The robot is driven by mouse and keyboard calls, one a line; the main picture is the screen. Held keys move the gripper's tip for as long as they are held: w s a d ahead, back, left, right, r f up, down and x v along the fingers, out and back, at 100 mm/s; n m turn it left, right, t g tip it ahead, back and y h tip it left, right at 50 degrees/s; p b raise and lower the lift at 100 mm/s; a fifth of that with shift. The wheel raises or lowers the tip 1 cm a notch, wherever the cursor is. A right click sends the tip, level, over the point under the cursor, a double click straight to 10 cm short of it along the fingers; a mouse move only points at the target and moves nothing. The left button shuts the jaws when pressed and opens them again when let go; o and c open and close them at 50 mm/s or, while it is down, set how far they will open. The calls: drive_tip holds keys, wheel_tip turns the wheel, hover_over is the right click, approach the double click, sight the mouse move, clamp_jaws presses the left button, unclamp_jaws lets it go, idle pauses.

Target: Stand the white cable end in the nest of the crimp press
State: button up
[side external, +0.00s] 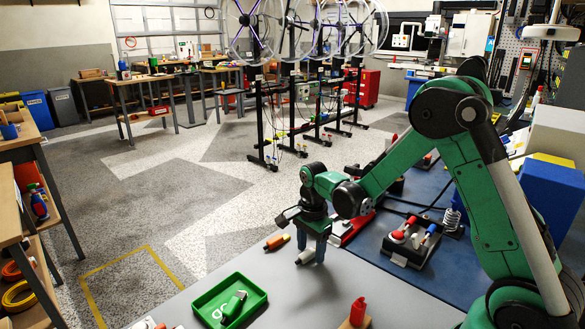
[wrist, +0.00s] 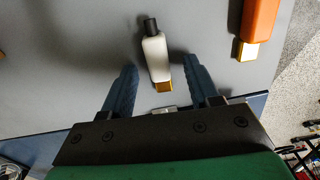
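The white cable end (wrist: 156,58) has a black tip and a gold end. It lies on the grey table in the wrist view, and it also shows below my gripper in the side external view (side external: 305,257). My gripper (wrist: 161,66) points down over it, its two blue fingers apart on either side with a gap at each. In the side external view my gripper (side external: 314,249) is low over the table. A red and black device (side external: 352,228) stands partly hidden behind it; I cannot tell whether this is the crimp press, and no nest is clearly visible.
An orange cable end (side external: 277,241) lies left of my gripper. A red piece (side external: 357,312) stands on a wooden block in front. A black fixture (side external: 398,250) with red and blue parts sits on the blue mat.

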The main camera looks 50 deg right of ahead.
sight(312, 248)
clamp_jaws()
drive_tip(key=shift+r, duration=0.15)
wheel_tip(312, 248, up, 19)
drive_tip(key=shift+n, duration=0.6)
drive_tip(key=d+f, duration=0.9)
drive_tip(key=f, duration=0.1)
drive_tip(key=shift+w+d, duration=0.25)
drive_tip(key=shift+w, duration=0.1)
drive_tip(key=shift+f, duration=0.1)
